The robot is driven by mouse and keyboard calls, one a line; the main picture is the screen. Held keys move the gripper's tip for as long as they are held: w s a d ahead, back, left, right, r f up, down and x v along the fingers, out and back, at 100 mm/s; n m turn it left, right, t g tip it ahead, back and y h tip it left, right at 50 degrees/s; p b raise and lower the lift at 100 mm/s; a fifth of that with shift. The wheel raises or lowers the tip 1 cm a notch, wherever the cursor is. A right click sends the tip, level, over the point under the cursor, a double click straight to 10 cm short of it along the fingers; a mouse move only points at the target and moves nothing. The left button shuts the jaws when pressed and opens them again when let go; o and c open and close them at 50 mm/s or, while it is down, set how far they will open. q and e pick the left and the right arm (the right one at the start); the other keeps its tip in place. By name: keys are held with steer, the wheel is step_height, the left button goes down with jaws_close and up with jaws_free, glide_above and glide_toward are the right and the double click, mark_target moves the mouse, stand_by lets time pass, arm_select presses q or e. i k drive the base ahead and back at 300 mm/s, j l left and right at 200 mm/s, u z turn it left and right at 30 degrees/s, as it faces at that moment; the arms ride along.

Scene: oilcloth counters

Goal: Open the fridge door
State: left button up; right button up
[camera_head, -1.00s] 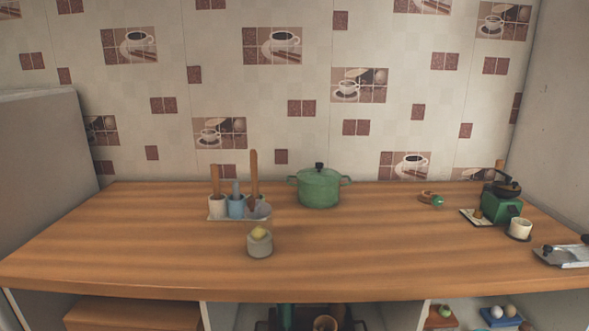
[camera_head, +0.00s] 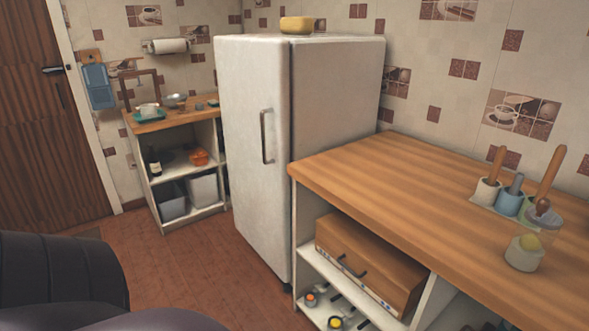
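The white fridge (camera_head: 255,150) stands in the middle of the head view, between a shelf unit on its left and the wooden counter on its right. Its door is shut and faces front-left. A vertical metal handle (camera_head: 267,136) is on the door's right side. Neither of my grippers shows in the head view. Dark rounded parts at the lower left look like my own body, with no fingers visible.
The wooden counter (camera_head: 375,170) juts forward right of the fridge, with a bread box (camera_head: 368,268) beneath. A shelf unit (camera_head: 187,225) stands left. A yellow item (camera_head: 297,25) lies on the fridge. Floor (camera_head: 180,262) before the fridge is clear. A brown door (camera_head: 45,130) is far left.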

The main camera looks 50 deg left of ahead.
mark_target(253, 76)
steer(key=u, duration=1.95)
steer(key=i+j+z, duration=0.1)
steer(key=i+j, duration=0.25)
steer(key=i+j+z, duration=0.15)
steer(key=i+j, duration=0.2)
steer(key=i+j+z, duration=0.1)
steer(key=i+j, duration=0.3)
steer(key=i+j+z, duration=0.15)
steer(key=i+j, duration=0.15)
steer(key=j, duration=0.15)
steer(key=i+j+z, duration=0.1)
steer(key=i+j, duration=0.2)
steer(key=j, duration=0.2)
steer(key=i+j+z, duration=0.15)
steer(key=i+j, duration=0.15)
steer(key=j, duration=0.2)
